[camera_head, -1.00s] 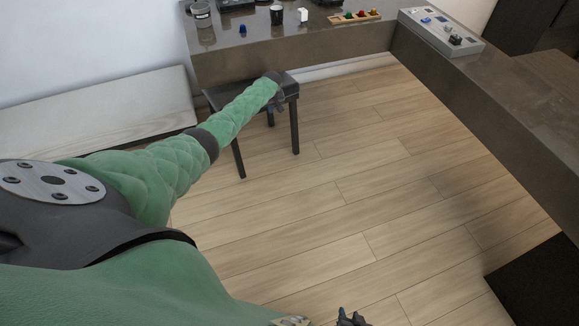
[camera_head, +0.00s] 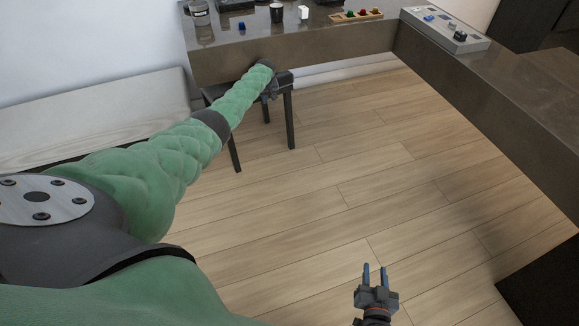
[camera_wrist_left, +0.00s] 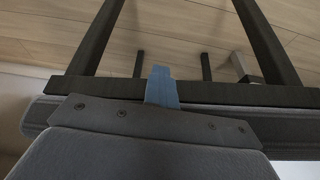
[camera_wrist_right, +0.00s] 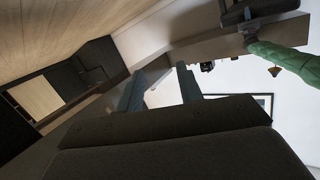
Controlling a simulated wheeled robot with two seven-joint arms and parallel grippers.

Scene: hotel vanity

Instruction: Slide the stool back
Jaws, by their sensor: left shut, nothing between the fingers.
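The dark stool (camera_head: 288,84) stands upright, partly under the vanity counter, with its near legs on the wood floor. My left gripper (camera_head: 268,90) is at the stool's near upper edge, and my forearm hides part of the seat. In the left wrist view the shut blue fingers (camera_wrist_left: 161,88) overlap the stool's dark frame (camera_wrist_left: 240,95), and they look close against it; exact contact is unclear. My right gripper (camera_head: 374,274) is over the floor, far from the stool, with its two blue fingers apart and empty.
The vanity counter (camera_head: 300,45) runs above the stool and turns along the right. On it are a cup (camera_head: 277,12), a wooden tray (camera_head: 356,15) and a grey box (camera_head: 445,30). A pale bench (camera_head: 95,115) stands left. The middle floor is clear.

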